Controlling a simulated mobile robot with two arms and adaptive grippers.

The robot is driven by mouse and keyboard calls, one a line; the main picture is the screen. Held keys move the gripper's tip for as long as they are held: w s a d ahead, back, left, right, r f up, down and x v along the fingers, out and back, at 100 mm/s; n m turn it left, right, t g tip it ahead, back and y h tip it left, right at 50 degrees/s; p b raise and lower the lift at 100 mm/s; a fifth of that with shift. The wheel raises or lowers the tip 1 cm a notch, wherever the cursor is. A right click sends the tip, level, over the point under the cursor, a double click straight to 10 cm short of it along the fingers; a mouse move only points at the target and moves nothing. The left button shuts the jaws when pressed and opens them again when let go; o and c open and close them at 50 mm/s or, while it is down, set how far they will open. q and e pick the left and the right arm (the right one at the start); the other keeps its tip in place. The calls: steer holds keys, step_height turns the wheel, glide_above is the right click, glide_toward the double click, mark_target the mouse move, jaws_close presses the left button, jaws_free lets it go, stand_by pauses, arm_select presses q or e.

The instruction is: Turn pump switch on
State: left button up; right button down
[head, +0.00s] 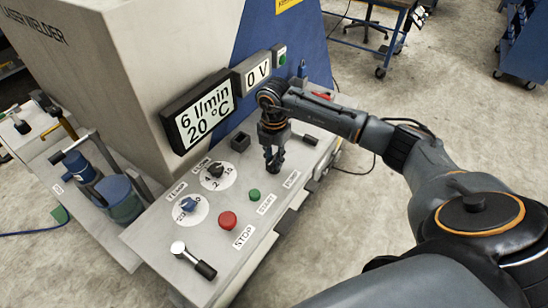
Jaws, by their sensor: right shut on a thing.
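The control panel (215,262) of the laser welder slopes across the middle of the head view. My right gripper (273,167) points down at the panel, to the right of the dials and above the green button. Its fingers are shut on a small part there, which I take to be the pump switch. The fingers hide the switch, so I cannot tell its position. A small label (291,179), too small to read surely, lies just in front of the fingers. The display (202,112) reads 6 l/min and 20 °C. My left gripper is not in view.
A red stop button (228,220), a green start button (255,195), a blue dial (189,204) and a black dial (215,170) sit close by. A lever with a black grip (205,270) is at the front. A 0 V display (257,73) stands behind my gripper.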

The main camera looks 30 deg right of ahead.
mark_target(274, 159)
steer(key=shift+r, duration=0.1)
stand_by(0.3)
steer(key=c, duration=1.2)
jaws_free()
step_height(274, 159, up, 12)
